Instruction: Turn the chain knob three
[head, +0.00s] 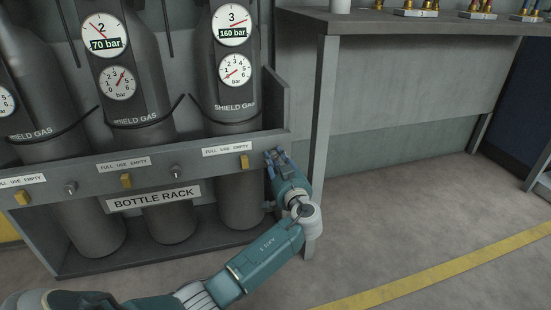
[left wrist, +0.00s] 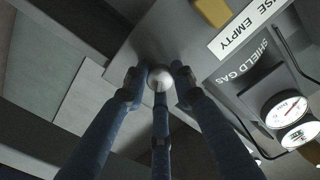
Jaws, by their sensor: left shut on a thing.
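The bottle rack (head: 150,160) holds several grey gas bottles. Bottle three (head: 233,90) stands at the right, with gauges and 160 bar on its display. My left gripper (head: 277,160) is at the right end of the rack's front rail, right of the yellow slider (head: 244,162). In the left wrist view its three fingers (left wrist: 158,82) are shut around a round silver chain knob (left wrist: 160,77). In the head view the gripper hides this knob. Two similar knobs show on the rail, at the left (head: 70,188) and middle (head: 175,172). My right gripper is not in view.
A grey workbench (head: 400,22) stands at the right, its leg (head: 322,110) close to my left gripper. Brass fittings (head: 415,8) stand on it. The floor at the right is open, with a yellow line (head: 440,265).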

